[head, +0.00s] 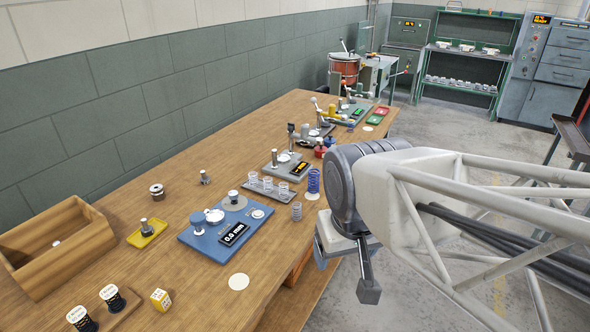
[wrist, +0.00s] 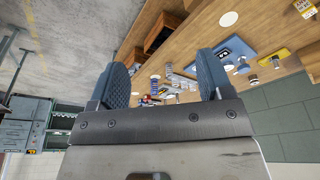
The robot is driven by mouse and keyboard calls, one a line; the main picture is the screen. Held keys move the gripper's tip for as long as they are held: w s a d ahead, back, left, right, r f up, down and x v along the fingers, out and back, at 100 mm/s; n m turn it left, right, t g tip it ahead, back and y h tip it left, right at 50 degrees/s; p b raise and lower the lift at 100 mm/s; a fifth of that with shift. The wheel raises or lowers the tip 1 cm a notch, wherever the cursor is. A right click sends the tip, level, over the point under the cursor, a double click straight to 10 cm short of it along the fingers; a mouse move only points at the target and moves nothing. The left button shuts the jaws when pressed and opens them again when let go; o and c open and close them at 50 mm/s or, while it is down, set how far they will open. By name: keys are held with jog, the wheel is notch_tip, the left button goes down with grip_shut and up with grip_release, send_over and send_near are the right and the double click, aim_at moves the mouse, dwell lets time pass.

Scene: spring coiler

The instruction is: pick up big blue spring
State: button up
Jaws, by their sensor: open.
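The big blue spring (head: 314,181) stands upright near the table's right edge in the head view, on or beside a pale round spot (head: 312,196). My gripper (head: 345,272) is open and empty, beyond the table's right edge, to the right of and lower in the picture than the spring. In the wrist view its two blue-grey fingers (wrist: 163,70) are spread wide with nothing between them close up. A small blue shape beside the left finger there may be the spring, but it is too small to be sure.
Left of the spring is a grey tray (head: 263,194) with three small silver springs. Another silver spring (head: 297,211) stands close by. A blue gauge (head: 194,240), wooden box (head: 22,265) and tools share the table (head: 185,290). Open floor lies to the right.

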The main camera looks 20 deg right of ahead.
jog(key=w+d+f+t, duration=0.2)
jog(key=w+t, duration=0.1)
jog(key=w, duration=1.4)
jog(key=m+t+h, duration=0.2)
jog(key=t+h, duration=0.1)
jog(key=t, duration=0.4)
send_near(314, 170)
jog(key=shift+w+d+f+t, duration=0.1)
jog(key=shift+f+t, duration=0.25)
jog(key=shift+t, duration=0.05)
jog(key=shift+w, duration=0.1)
jog(key=shift+x, duration=1.2)
jog(key=shift+f, duration=0.15)
jog(key=shift+x, duration=2.55)
